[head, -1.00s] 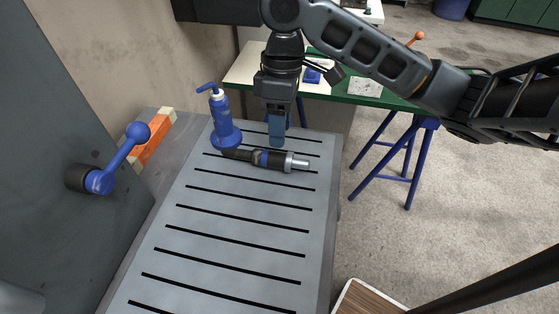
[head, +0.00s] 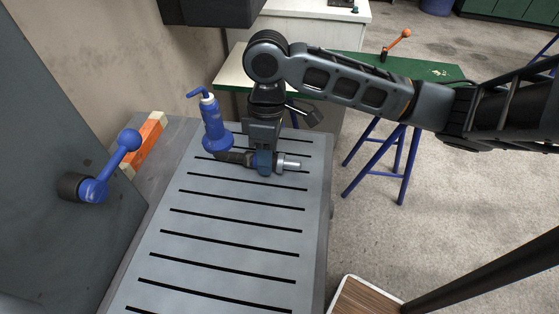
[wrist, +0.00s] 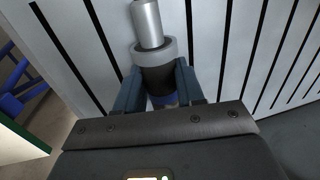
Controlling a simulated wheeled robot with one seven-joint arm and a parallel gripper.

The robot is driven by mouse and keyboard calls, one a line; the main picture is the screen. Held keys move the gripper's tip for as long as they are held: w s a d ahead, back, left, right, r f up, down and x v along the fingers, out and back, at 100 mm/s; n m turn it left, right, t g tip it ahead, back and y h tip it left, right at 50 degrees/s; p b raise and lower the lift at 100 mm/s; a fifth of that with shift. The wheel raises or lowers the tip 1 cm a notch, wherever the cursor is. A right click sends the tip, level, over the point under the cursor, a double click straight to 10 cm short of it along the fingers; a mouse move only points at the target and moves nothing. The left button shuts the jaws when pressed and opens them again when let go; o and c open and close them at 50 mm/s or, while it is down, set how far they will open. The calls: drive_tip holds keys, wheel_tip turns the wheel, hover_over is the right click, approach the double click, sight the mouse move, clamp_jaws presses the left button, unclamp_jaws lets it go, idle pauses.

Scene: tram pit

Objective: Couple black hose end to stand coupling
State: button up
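A dark cylindrical hose fitting with a silver tip (head: 290,165) lies on the slotted grey table, tip to the right. Its dark left part (head: 236,157) reaches the foot of a blue bottle. My gripper (head: 264,164) is down at the fitting's middle, pointing at the table. In the wrist view, the silver tip, pale collar and black body (wrist: 158,80) show, with my gripper's fingers (wrist: 160,88) on either side of the black body. They look close against it, but I cannot tell whether they grip it. I cannot make out a stand coupling for certain.
The blue pump bottle (head: 213,125) stands just left of my gripper. A blue ball-ended lever (head: 115,165) juts from the grey panel at left. An orange-and-cream block (head: 146,141) lies beside the slotted table (head: 215,265), whose front is clear. A green-edged bench (head: 345,68) stands behind.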

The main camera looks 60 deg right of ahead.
clamp_jaws()
drive_tip(key=shift+r, duration=0.15)
